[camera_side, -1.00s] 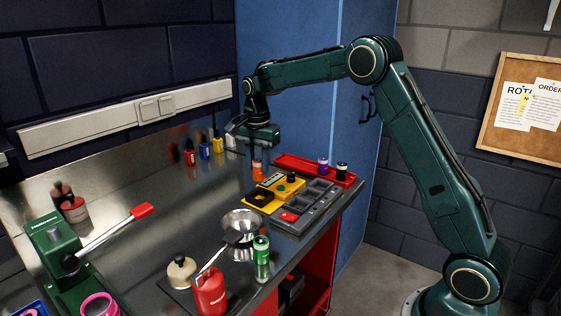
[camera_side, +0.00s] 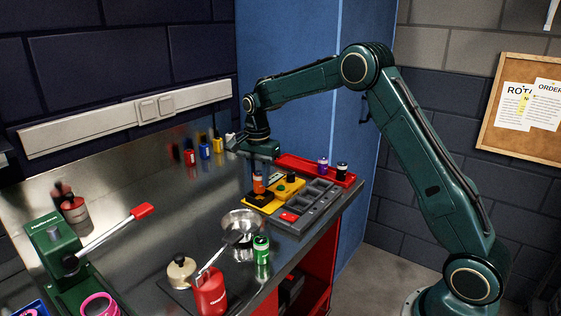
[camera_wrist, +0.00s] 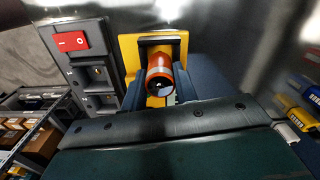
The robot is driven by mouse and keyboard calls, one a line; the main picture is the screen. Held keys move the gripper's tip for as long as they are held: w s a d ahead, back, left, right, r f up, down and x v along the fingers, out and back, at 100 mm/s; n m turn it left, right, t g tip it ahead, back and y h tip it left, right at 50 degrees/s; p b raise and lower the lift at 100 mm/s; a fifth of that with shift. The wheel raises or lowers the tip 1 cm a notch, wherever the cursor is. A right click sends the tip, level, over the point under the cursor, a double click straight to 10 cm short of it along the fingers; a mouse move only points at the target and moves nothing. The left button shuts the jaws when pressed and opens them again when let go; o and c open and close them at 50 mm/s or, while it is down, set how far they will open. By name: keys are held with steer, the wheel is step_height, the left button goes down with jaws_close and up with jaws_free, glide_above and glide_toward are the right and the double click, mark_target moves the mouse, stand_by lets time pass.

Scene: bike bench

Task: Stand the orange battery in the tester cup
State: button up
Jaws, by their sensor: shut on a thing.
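The orange battery (camera_side: 258,186) is upright in my gripper (camera_side: 259,176), which is shut on it. The battery also shows in the wrist view (camera_wrist: 159,66), its dark end towards the camera. The yellow tester (camera_side: 291,184) lies on the bench, with its black square cup (camera_side: 262,198) at its left end. The battery stands over the cup in the side view. In the wrist view the cup's dark rim (camera_wrist: 160,41) shows behind the battery. I cannot tell whether the battery's lower end is inside the cup or just above it.
A grey charger (camera_side: 308,206) with empty bays and a red switch (camera_wrist: 71,41) lies beside the tester. A red tray (camera_side: 290,163) holds a purple and a black battery.

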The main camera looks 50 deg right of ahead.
mark_target(259, 172)
steer(key=shift+f, duration=0.85)
steer(key=shift+f, duration=0.6)
stand_by(1.1)
steer(key=o, duration=0.8)
steer(key=shift+r, duration=5.45)
